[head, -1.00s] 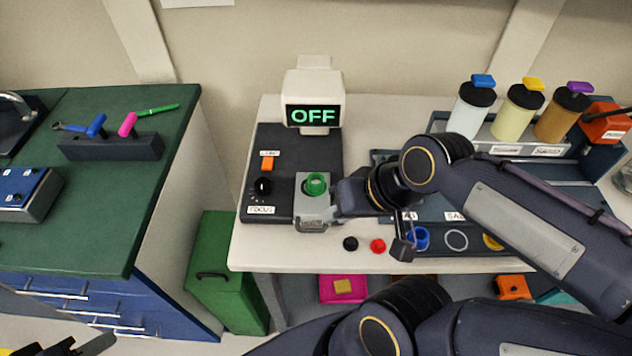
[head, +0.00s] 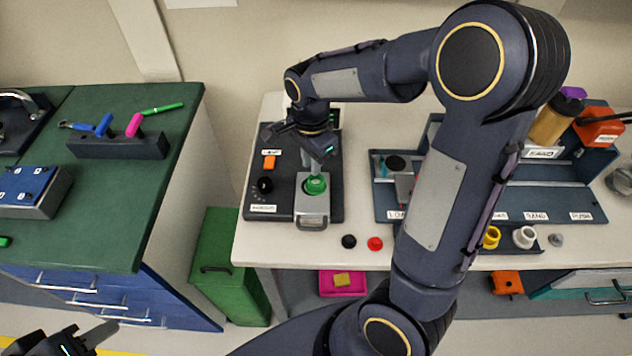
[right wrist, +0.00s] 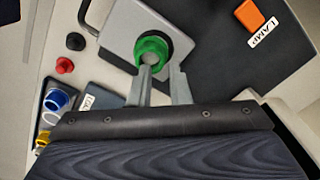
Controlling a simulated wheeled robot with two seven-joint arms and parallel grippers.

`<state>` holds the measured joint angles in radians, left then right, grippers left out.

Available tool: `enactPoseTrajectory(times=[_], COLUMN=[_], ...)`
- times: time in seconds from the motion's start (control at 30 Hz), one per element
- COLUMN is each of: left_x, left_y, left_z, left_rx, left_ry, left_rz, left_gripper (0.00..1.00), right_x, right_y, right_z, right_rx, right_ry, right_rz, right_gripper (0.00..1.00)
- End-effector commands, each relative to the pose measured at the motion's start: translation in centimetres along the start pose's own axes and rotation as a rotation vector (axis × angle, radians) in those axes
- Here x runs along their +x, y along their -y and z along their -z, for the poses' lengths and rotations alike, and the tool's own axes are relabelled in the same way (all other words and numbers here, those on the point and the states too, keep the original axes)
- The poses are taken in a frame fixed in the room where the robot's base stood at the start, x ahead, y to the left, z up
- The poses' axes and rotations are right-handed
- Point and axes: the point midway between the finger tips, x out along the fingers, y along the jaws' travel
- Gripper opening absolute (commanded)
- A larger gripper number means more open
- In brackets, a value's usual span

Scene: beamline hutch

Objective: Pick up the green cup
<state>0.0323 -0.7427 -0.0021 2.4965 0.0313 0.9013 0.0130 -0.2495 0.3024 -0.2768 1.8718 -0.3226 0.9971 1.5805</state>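The green cup (head: 316,184) sits in a grey block (head: 312,207) at the front of a black instrument base. In the right wrist view the cup (right wrist: 152,48) is a green ring with a pale inside, against a dark round seat. My right gripper (head: 309,165) points down just above the cup. In the right wrist view its two fingers (right wrist: 159,75) are apart, with the cup just beyond the tips. I cannot tell whether they touch it. My left gripper (head: 88,338) is at the bottom left, away from the cup, partly cut off.
A black knob (head: 264,186) and orange lamp switch (head: 269,162) are left of the cup. Black (head: 348,241) and red (head: 375,244) caps lie at the table's front. A tray with yellow (head: 491,237) and white cups stands right, partly behind my right arm.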

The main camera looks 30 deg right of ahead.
Motion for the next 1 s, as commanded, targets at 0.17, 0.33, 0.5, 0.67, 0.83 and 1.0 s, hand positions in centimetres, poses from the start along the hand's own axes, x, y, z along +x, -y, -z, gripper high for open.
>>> enactPoseTrajectory(times=[0.17, 0.33, 0.5, 0.67, 0.83, 1.0], left_x=[-0.6, -0.7, -0.6, -0.6, -0.6, -0.6], left_y=[-0.3, -0.3, -0.3, -0.3, -0.3, -0.3], left_z=[0.3, 0.3, 0.3, 0.3, 0.3, 0.3], left_rx=[0.0, 0.0, 0.0, 0.0, 0.0, 0.0], left_ry=[0.0, 0.0, 0.0, 0.0, 0.0, 0.0], left_rz=[0.0, 0.0, 0.0, 0.0, 0.0, 0.0], left_gripper=[0.36, 0.36, 0.36, 0.36, 0.36, 0.36], right_x=[2.8, 4.3, 4.5, 4.5, 4.4, 4.4], right_y=[0.0, 0.1, 0.1, 0.1, 0.1, 0.1], right_z=[0.2, 0.2, 0.1, 0.1, 0.1, 0.1], right_rx=[0.0, -0.001, -0.001, -0.002, -0.002, -0.002], right_ry=[0.001, 0.0, 0.0, 0.001, 0.001, 0.001], right_rz=[-0.006, -0.001, 0.0, 0.001, 0.001, 0.001], right_gripper=[0.17, 0.17, 0.17, 0.04, 0.0, 0.0])
